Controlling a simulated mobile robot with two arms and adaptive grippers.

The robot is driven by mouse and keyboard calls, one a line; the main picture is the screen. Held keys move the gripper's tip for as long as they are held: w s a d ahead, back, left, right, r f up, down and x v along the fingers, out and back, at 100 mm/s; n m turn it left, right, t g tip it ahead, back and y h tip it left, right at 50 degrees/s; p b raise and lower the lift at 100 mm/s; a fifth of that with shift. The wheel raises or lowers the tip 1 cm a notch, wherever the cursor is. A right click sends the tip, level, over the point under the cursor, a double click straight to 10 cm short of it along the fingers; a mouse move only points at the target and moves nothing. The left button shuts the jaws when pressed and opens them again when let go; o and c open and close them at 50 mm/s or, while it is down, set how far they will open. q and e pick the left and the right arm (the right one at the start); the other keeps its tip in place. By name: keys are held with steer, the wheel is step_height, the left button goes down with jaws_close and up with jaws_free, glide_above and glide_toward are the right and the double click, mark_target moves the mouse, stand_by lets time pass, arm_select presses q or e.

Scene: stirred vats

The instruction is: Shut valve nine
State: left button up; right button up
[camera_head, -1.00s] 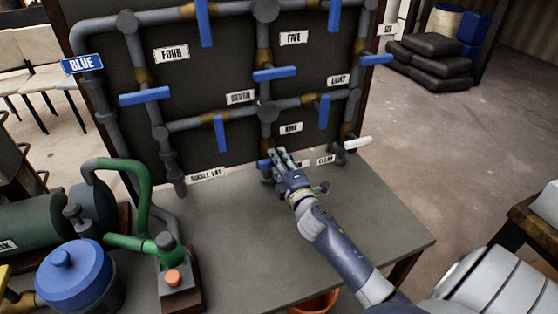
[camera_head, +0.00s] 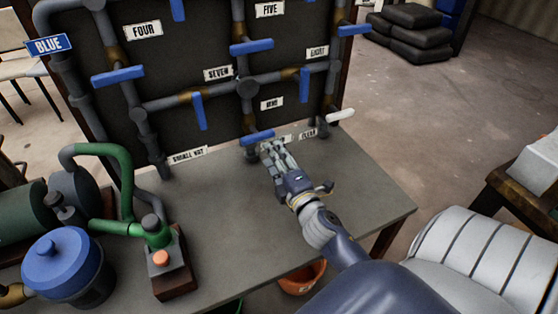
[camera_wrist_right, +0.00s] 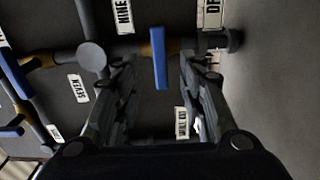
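Valve nine's blue handle (camera_head: 258,137) is low on the pipe board, below the plate reading NINE (camera_head: 271,103). It lies crosswise to its pipe. In the right wrist view the handle (camera_wrist_right: 160,58) appears between my two fingers, with a gap on each side, near the NINE plate (camera_wrist_right: 124,14). My right gripper (camera_head: 273,149) is open and empty, just in front of and below the handle in the head view. The exact distance to the handle cannot be told. My left gripper is not in view.
Other blue handles stand close by, such as the one near SEVEN (camera_head: 251,47) and one left of NINE (camera_head: 199,111). The grey tabletop (camera_head: 233,221) is clear in the middle.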

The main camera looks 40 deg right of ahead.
steer(key=shift+v, duration=1.25)
steer(key=shift+f, duration=0.1)
